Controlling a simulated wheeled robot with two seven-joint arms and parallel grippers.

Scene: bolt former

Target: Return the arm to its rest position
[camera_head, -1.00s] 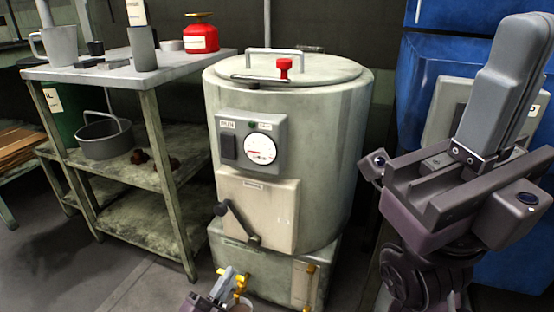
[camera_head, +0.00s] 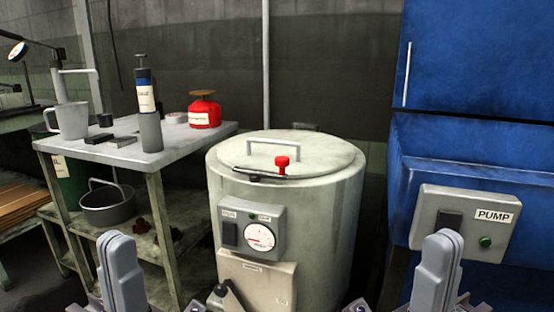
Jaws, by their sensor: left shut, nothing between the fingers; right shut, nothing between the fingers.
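My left gripper (camera_head: 121,268) is at the bottom left of the head view, its grey fingers pointing up and shut with nothing between them. It is in front of the shelf table and apart from it as far as I can see. My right gripper (camera_head: 437,268) is at the bottom right, fingers up, shut and empty, in front of the blue machine. The two stand at about the same height, one on each side of the grey-green drum (camera_head: 330,220). The lower parts of both arms are cut off by the frame edge.
The drum has a red knob (camera_head: 282,162) on its lid and a gauge panel (camera_head: 251,230). A table (camera_head: 185,147) at left holds a mug (camera_head: 72,120), a cylinder and a red can (camera_head: 204,112). The blue machine (camera_head: 470,160) carries a pump switch box (camera_head: 464,222).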

